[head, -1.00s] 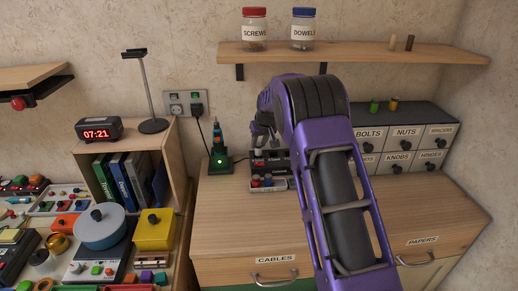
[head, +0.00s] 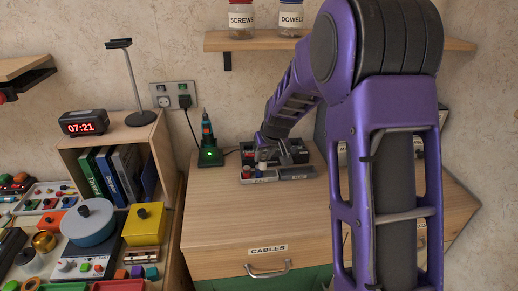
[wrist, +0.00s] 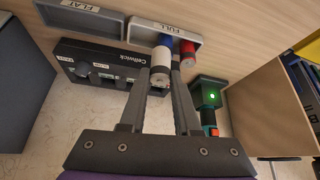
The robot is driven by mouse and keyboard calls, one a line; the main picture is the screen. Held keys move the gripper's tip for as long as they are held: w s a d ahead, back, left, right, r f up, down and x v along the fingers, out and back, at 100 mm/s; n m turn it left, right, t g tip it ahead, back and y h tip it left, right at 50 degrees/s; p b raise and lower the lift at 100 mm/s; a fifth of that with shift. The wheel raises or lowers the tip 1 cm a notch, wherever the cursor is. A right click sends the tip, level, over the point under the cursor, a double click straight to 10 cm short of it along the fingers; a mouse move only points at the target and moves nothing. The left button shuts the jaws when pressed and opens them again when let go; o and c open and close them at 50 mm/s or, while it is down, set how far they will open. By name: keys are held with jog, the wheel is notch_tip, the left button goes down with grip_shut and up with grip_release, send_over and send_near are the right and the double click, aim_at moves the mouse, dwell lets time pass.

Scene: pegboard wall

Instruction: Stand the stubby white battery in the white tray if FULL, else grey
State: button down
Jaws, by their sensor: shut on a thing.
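The stubby white battery (wrist: 160,62) is between the fingers of my gripper (wrist: 160,76) in the wrist view, which is shut on it. In the head view, my gripper (head: 266,148) holds the battery (head: 263,155) over or at the white tray (head: 247,181). That tray, labelled FULL in the wrist view (wrist: 138,34), has a red-topped battery (wrist: 187,47) standing in it and a blue one (wrist: 166,40) partly hidden behind the held battery. The grey tray (wrist: 72,13), labelled FLAT, is beside it. I cannot tell whether the held battery touches the tray floor.
The dark Cellwick unit (wrist: 103,68) stands right behind the trays. A green-lit dock with a tool (head: 209,150) stands to the left. The cabinet top (head: 225,218) in front is clear. A small wooden shelf unit (head: 130,150) stands at left.

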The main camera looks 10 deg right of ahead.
jog(key=shift+s+d, duration=0.25)
jog(key=shift+s, duration=0.95)
jog(key=w+d+r+m+h, duration=0.1)
jog(key=w+d+r+m, duration=0.1)
jog(key=d, duration=0.5)
jog(key=w+d+r+m+h, duration=0.1)
jog(key=w+d+r+m, duration=0.15)
jog(key=d, duration=0.45)
jog(key=f, duration=0.2)
jog(key=d+f+b, duration=0.1)
jog(key=f, duration=0.2)
jog(key=shift+s+d+f, duration=0.15)
jog(key=shift+s+f, duration=0.05)
jog(key=shift+f, duration=0.05)
jog(key=shift+f+b, duration=0.35)
jog(key=shift+f, duration=1.65)
jog(key=shift+f+b, duration=0.25)
jog(key=shift+b, duration=0.05)
jog(key=c, duration=0.6)
grip_release()
jog(key=shift+r, duration=0.1)
